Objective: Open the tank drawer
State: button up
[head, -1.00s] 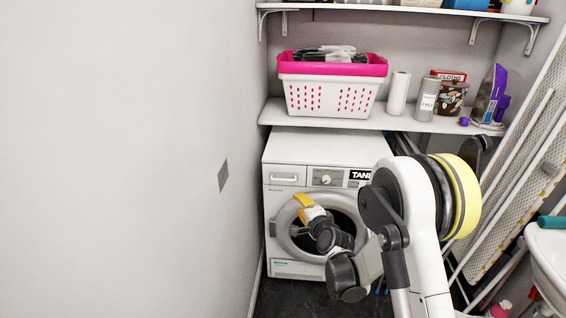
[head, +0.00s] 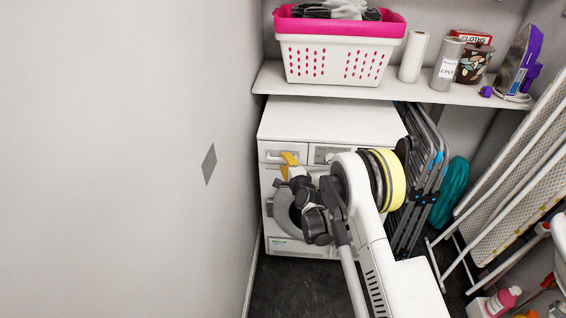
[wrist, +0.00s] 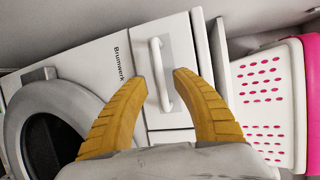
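The white dryer (head: 330,115) stands under the shelf against the left wall. Its tank drawer (head: 265,152) is the panel at the upper left of the dryer front, and it looks closed. In the wrist view the drawer front (wrist: 181,48) carries a white bar handle (wrist: 157,58). My gripper (wrist: 161,76) has yellow fingers spread apart, with a tip on each side of the handle in the picture. The fingers look clear of the handle; the exact depth gap is hard to tell. In the head view my gripper (head: 287,159) is at the drawer and partly covers it.
The round dryer door (wrist: 55,125) is beside the drawer. A white and pink basket (head: 335,62) sits on the shelf (head: 300,85) above. A folded drying rack (head: 420,185) stands right of the dryer. The wall (head: 120,150) is close on the left.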

jog(key=shift+x, duration=1.2)
grip_shut()
